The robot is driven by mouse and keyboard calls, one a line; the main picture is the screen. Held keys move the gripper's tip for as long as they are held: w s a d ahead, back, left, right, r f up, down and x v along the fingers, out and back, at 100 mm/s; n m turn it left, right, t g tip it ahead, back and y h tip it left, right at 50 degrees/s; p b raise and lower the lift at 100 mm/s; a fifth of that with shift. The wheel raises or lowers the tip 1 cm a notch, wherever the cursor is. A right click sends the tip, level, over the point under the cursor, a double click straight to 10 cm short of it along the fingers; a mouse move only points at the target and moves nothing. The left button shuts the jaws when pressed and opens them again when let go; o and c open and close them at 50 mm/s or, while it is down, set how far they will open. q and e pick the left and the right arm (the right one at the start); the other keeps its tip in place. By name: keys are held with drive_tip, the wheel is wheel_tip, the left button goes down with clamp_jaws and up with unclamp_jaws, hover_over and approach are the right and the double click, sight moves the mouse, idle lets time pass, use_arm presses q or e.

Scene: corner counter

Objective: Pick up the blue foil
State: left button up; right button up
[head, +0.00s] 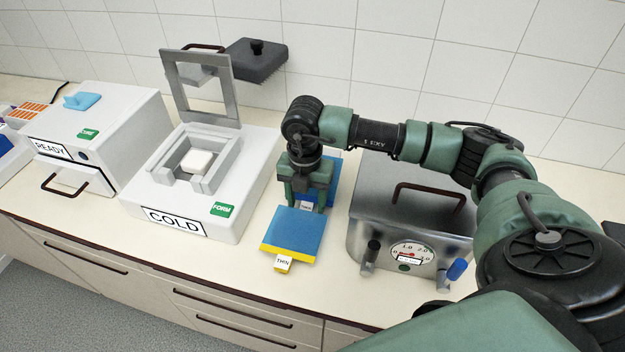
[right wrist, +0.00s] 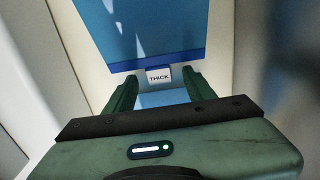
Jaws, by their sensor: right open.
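A blue foil with a blue front edge and a THICK tag lies on the counter, mostly hidden behind my right gripper in the head view (head: 331,184). In the right wrist view the foil (right wrist: 165,30) fills the top middle, and its white THICK tag (right wrist: 158,76) shows between my fingers. My right gripper (head: 307,204) points down over the foil's front end. It is open, with a finger on each side of the tag in the wrist view (right wrist: 160,83). I cannot tell whether it touches the foil. My left gripper is not in view.
A blue-topped foil with a yellow edge and THIN tag (head: 294,232) lies just in front. A metal box with a dial (head: 408,225) stands close right. The white COLD form press (head: 225,185) with raised frame stands left, the READY box (head: 105,130) farther left.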

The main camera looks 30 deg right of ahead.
drive_tip(key=shift+w+f, duration=0.1)
drive_tip(key=shift+f, duration=0.7)
clamp_jaws()
drive_tip(key=shift+r, duration=0.15)
